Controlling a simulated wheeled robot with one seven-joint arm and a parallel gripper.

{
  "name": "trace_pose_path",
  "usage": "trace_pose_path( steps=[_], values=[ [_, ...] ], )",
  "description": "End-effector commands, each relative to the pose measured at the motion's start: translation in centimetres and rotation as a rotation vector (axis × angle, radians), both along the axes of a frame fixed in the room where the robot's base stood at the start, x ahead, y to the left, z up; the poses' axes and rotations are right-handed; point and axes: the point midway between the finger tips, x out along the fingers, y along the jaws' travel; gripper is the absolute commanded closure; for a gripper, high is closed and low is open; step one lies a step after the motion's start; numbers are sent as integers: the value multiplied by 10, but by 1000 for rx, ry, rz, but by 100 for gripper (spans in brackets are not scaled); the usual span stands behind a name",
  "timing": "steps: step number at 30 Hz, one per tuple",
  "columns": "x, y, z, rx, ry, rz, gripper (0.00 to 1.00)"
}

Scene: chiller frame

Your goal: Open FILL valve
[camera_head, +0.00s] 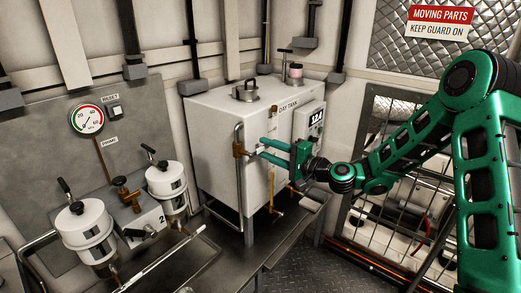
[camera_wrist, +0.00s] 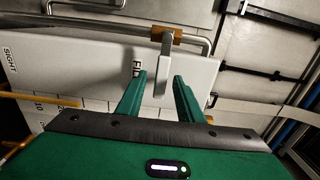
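The FILL valve (camera_head: 239,150) is a brass body on a bent metal pipe at the left front of the white day tank (camera_head: 213,118). In the wrist view the brass valve body (camera_wrist: 166,34) is at the top. Its pale lever handle (camera_wrist: 164,67) points down toward my gripper, with a partly covered "FI…" label (camera_wrist: 137,68) beside it. My gripper (camera_head: 262,150) is open, its two green fingers pointing at the valve. In the wrist view the lever's end reaches the gap between the fingertips (camera_wrist: 160,77). I cannot tell whether either finger touches it.
White canisters (camera_head: 167,187) stand at left beside a gauge (camera_head: 87,119). A wire guard (camera_head: 400,195) is behind my arm. A "SIGHT" label (camera_wrist: 10,59) shows in the wrist view.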

Motion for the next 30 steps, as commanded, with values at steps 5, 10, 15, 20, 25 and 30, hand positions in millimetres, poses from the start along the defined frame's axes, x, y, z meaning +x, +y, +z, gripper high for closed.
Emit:
trace_pose_path(
  steps=[5, 10, 15, 20, 25, 30],
  values=[
    [10, 13, 0, -1, -1, 1, 66],
    [13, 16, 0, 0, 0, 0, 66],
    [13, 16, 0, -1, 1, 0, 66],
    [13, 16, 0, -1, 1, 0, 98],
    [12, 26, 0, -1, 0, 0, 100],
    [9, 24, 0, -10, -8, 10, 100]
  ],
)
